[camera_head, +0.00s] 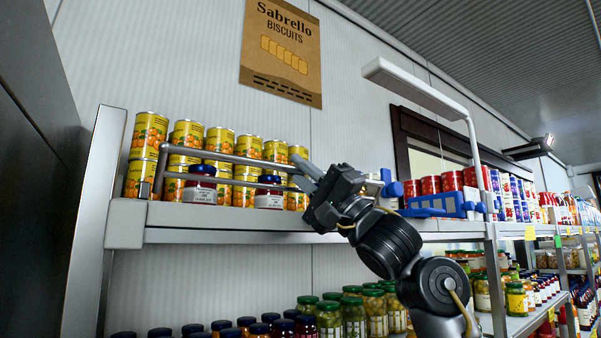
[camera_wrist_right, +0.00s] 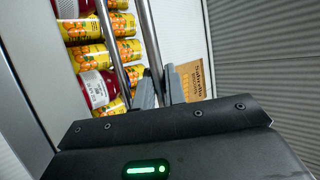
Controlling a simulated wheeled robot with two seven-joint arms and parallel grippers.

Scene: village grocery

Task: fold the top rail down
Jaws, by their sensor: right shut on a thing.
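The grey top rail (camera_head: 220,157) runs in front of yellow cans on the upper shelf, above a second, lower bar (camera_head: 235,182). It stands raised above the shelf's front edge. My right gripper (camera_head: 303,167) is at the rail's right end, with its fingers shut on it. In the right wrist view the top rail (camera_wrist_right: 148,35) runs down between the fingers (camera_wrist_right: 159,88), with the lower bar (camera_wrist_right: 111,45) to its left. The fingers hide the rail's right end. My left gripper is not in view.
Yellow cans (camera_head: 150,130) and two dark-lidded jars (camera_head: 200,185) stand close to the rail on the shelf (camera_head: 220,222). A blue object (camera_head: 435,205) and red cans (camera_head: 452,181) are right of my arm. Jars (camera_head: 329,318) fill the shelf below.

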